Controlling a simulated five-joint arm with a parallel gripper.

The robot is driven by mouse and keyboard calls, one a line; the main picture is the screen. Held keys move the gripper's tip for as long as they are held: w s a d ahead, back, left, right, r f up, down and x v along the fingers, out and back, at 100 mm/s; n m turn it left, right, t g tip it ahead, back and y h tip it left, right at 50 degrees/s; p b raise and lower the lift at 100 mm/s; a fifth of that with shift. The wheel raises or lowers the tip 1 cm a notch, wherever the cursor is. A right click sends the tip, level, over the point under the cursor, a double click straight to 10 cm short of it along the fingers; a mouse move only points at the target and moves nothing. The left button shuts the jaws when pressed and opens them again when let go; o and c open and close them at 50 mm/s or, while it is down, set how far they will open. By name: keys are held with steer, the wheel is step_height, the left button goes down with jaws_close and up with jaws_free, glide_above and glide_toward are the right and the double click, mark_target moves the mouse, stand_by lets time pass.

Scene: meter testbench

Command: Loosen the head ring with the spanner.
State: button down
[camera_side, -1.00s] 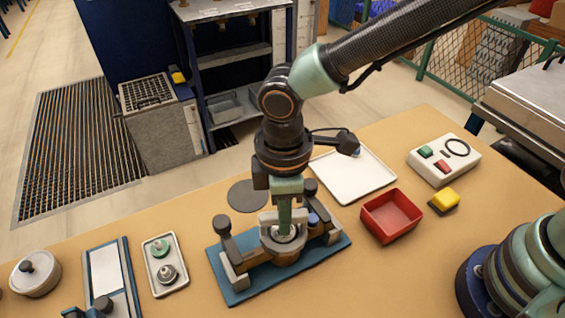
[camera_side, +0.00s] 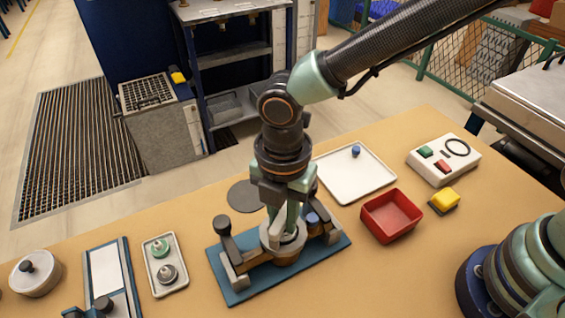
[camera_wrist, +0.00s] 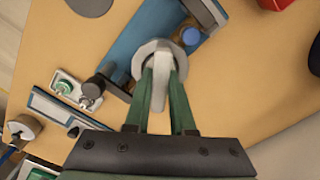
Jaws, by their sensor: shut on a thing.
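The meter stands in a clamp fixture on a blue base plate (camera_side: 232,284) at the front middle of the bench. A light grey ring-shaped part (camera_wrist: 146,52) sits on top of it; I cannot tell where the spanner's end stops and the head ring begins. My gripper (camera_side: 283,228) points down over the fixture. In the wrist view its two green fingers (camera_wrist: 163,80) are shut on the pale grey spanner (camera_wrist: 161,92), whose upright grip is between them. The fingers partly hide the meter's head in the side view.
A red bin (camera_side: 391,216), a white tray (camera_side: 350,183) with a small blue part, and a button box (camera_side: 444,160) stand to the right. A small parts tray (camera_side: 166,283) and a lidded round pot (camera_side: 35,273) are left.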

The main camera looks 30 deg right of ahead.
steer(key=n, duration=0.6)
steer(key=shift+d+f, duration=0.1)
steer(key=shift+d, duration=0.05)
steer(key=shift+m, duration=0.6)
steer(key=shift+r, duration=0.8)
stand_by(1.0)
steer(key=shift+r, duration=1.95)
steer(key=shift+w+a, duration=0.15)
steer(key=shift+a, duration=0.05)
